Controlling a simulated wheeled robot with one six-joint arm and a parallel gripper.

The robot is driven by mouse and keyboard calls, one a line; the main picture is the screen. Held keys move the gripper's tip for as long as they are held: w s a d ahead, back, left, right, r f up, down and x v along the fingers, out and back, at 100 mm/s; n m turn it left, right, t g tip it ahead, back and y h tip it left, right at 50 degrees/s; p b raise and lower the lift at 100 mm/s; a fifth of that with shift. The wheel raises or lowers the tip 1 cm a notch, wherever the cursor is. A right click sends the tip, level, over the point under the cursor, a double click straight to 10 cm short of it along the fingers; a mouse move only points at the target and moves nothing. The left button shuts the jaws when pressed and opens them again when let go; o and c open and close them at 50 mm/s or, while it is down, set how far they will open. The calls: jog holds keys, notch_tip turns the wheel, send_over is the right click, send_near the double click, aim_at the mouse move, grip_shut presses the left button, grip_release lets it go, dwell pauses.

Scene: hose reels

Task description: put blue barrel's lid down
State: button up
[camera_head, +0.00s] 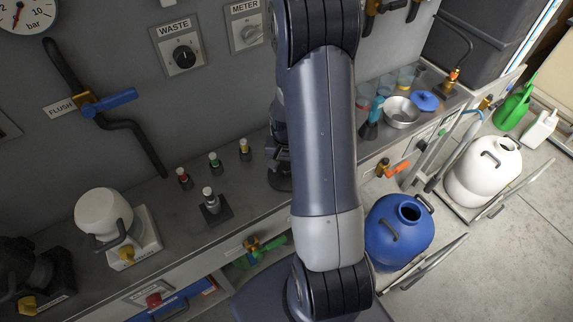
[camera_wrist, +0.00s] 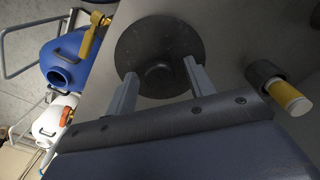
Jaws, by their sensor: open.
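The blue barrel (camera_head: 392,243) stands upright on the floor below the counter's right part. Its neck is open, with no lid on it. It also shows in the wrist view (camera_wrist: 62,52), at the upper left. A round dark disc with a raised centre (camera_wrist: 147,38), which looks like a lid, lies flat on the counter in the wrist view. It shows partly behind my arm in the head view (camera_head: 280,183). My gripper (camera_wrist: 159,70) is open over the disc, one finger on each side of its raised centre. I cannot tell whether the fingers touch it.
Small colour-banded bottles (camera_head: 214,160) stand left of the disc; a yellow-banded one (camera_wrist: 290,98) is close to my gripper. A white barrel (camera_head: 485,175) stands right of the blue one. A grey pot (camera_head: 401,112) and a small blue lid (camera_head: 425,101) sit on the counter's right end.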

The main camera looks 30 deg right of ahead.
aim_at(287, 167)
notch_tip(287, 167, up, 12)
jog(key=shift+r, duration=0.15)
dwell(0.6)
notch_tip(287, 167, down, 12)
jog(key=shift+f, duration=0.2)
jog(key=shift+w+r, duration=0.1)
jog(key=shift+r, duration=1.05)
